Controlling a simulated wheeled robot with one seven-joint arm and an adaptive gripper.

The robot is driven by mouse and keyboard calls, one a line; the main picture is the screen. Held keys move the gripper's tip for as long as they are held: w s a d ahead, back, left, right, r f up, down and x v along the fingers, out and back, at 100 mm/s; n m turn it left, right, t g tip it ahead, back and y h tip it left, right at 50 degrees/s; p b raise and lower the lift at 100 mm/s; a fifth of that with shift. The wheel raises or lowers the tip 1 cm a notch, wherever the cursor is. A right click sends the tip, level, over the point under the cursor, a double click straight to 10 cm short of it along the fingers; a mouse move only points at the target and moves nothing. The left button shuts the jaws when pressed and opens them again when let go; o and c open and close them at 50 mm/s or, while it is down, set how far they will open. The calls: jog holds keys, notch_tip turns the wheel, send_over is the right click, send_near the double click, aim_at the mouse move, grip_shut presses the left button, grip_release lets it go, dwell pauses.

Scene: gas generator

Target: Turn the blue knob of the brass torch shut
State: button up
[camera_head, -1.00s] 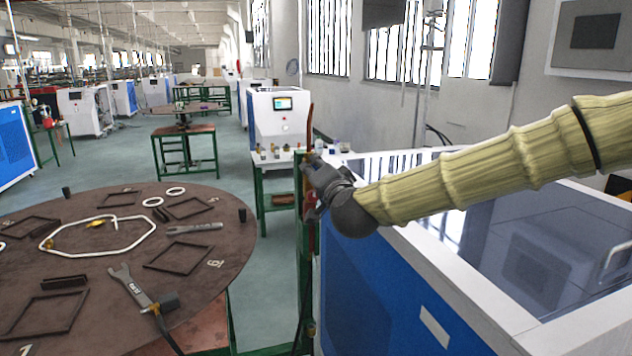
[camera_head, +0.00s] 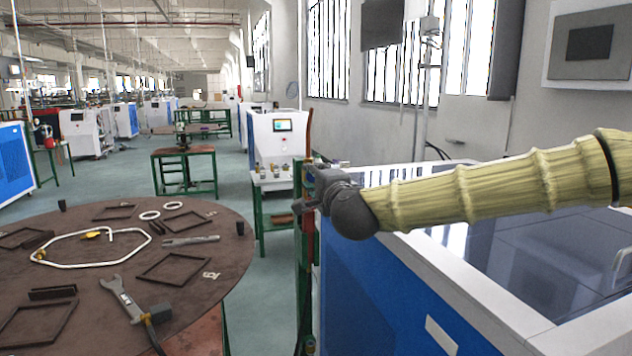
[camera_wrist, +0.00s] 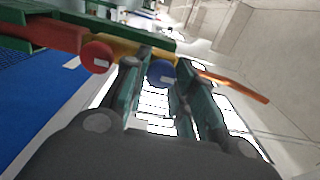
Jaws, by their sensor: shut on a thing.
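The blue knob (camera_wrist: 161,73) of the brass torch sits between the fingertips of my gripper (camera_wrist: 158,78) in the wrist view. My gripper is shut on it. The brass body (camera_wrist: 122,47) of the torch runs behind the fingers, partly hidden by them and by a green bar. A red knob (camera_wrist: 97,57) is on the torch to the left, outside the fingers. The copper tube (camera_wrist: 236,84) extends to the right. In the head view my gripper (camera_head: 300,206) is at the green stand, and the knob is hidden there.
The green stand (camera_head: 302,268) rises beside a blue and white cabinet (camera_head: 372,292) under my arm. A round brown table (camera_head: 222,270) at left carries a wrench (camera_head: 122,298), square frames and a white tube loop (camera_head: 100,265). Grey floor is clear between the table and stand.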

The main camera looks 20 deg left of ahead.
dwell(0.4)
jog(key=o, duration=1)
jog(key=v, duration=1.2)
jog(key=shift+d+f, duration=0.1)
